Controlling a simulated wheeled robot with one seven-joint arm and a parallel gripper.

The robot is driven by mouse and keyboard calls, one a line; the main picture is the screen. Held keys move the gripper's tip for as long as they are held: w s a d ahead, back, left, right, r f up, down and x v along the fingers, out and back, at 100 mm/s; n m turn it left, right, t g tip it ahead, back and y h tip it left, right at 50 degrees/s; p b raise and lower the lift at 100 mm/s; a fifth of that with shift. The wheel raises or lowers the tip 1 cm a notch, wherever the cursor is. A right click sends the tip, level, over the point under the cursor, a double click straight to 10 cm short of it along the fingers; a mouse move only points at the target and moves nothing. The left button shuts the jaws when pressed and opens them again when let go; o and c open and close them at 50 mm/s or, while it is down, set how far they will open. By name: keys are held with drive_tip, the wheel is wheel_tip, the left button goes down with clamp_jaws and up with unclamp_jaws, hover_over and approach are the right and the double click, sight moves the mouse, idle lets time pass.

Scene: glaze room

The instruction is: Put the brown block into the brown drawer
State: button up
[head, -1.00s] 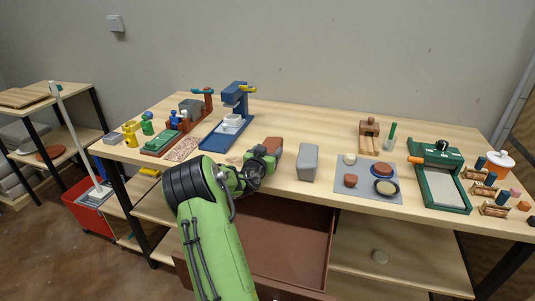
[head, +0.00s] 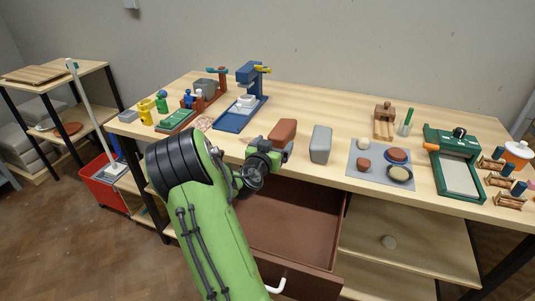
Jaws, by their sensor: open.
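The brown block (head: 283,131) lies on the table near its front edge, just behind my gripper (head: 284,153). My gripper is at the end of my green arm, close to the block's front side; its jaws are open and the fingertips are small and partly hidden. I cannot tell whether they touch the block. The brown drawer (head: 292,222) is pulled out below the tabletop, with a white handle (head: 277,286) on its front. The visible part of its floor is bare; my arm hides its left part.
A grey block (head: 321,144) stands right of the brown block. A grey mat (head: 353,171) with several rounded items lies further right, beside a green press (head: 452,165). A blue stand (head: 233,117) is at the back left. A red bin (head: 101,190) is on the floor.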

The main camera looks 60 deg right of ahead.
drive_tip(key=a+r+n+t+y, duration=0.1)
drive_tip(key=a+n+y, duration=0.4)
drive_tip(key=a, duration=1.4)
drive_tip(key=a+r+n+t+y, duration=0.1)
drive_tip(key=a+n+t+y, duration=0.2)
drive_tip(key=a+y, duration=0.5)
drive_tip(key=a+n, duration=0.1)
drive_tip(key=a, duration=1)
drive_tip(key=shift+s+a+r+n+b, duration=0.2)
drive_tip(key=shift+s+r+n+b, duration=0.15)
drive_tip(key=shift+s+n, duration=0.05)
drive_tip(key=s+a+n+g+y, duration=0.1)
drive_tip(key=s+a+n+y, duration=0.2)
drive_tip(key=s+a+n, duration=0.3)
drive_tip(key=s+a, duration=0.1)
drive_tip(key=a, duration=0.1)
drive_tip(key=shift+s+a+r+n, duration=0.3)
drive_tip(key=shift+a+r, duration=0.05)
